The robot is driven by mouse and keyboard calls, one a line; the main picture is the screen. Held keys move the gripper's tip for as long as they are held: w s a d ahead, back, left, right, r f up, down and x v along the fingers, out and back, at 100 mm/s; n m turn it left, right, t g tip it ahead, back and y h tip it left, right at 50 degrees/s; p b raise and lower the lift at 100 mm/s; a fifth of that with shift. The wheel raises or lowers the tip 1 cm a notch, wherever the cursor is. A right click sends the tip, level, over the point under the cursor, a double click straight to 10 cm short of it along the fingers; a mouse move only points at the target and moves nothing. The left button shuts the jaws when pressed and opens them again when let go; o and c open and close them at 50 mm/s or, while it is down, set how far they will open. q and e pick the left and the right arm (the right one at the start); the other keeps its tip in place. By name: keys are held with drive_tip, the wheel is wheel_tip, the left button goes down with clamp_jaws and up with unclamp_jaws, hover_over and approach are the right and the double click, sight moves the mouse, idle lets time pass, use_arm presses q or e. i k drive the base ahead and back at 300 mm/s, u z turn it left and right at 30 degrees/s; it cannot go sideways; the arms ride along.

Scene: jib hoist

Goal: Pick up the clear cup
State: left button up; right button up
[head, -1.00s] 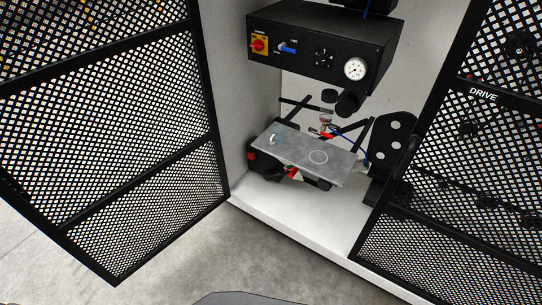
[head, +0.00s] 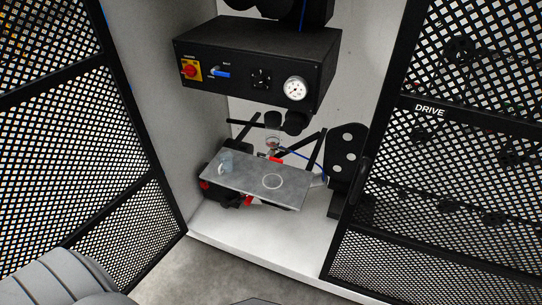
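The clear cup (head: 226,161) stands near the left end of a grey metal plate (head: 254,184) inside the cabinet. It is small and see-through, with a handle-like shape on its left side. A pale ring (head: 272,181) is marked on the plate to the right of the cup. Neither of my grippers is in the head view. A grey ribbed part at the lower left seems to be mine.
A black control box (head: 255,62) with a red switch and a gauge hangs above the plate. Mesh doors stand at the left (head: 75,130) and right (head: 450,170), the right one marked DRIVE. A low white sill (head: 260,256) edges the cabinet floor.

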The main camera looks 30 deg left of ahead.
sight(226, 159)
drive_tip(key=z, duration=0.2)
drive_tip(key=i, duration=0.75)
drive_tip(key=u, duration=0.5)
drive_tip(key=i, duration=0.5)
drive_tip(key=u, duration=0.45)
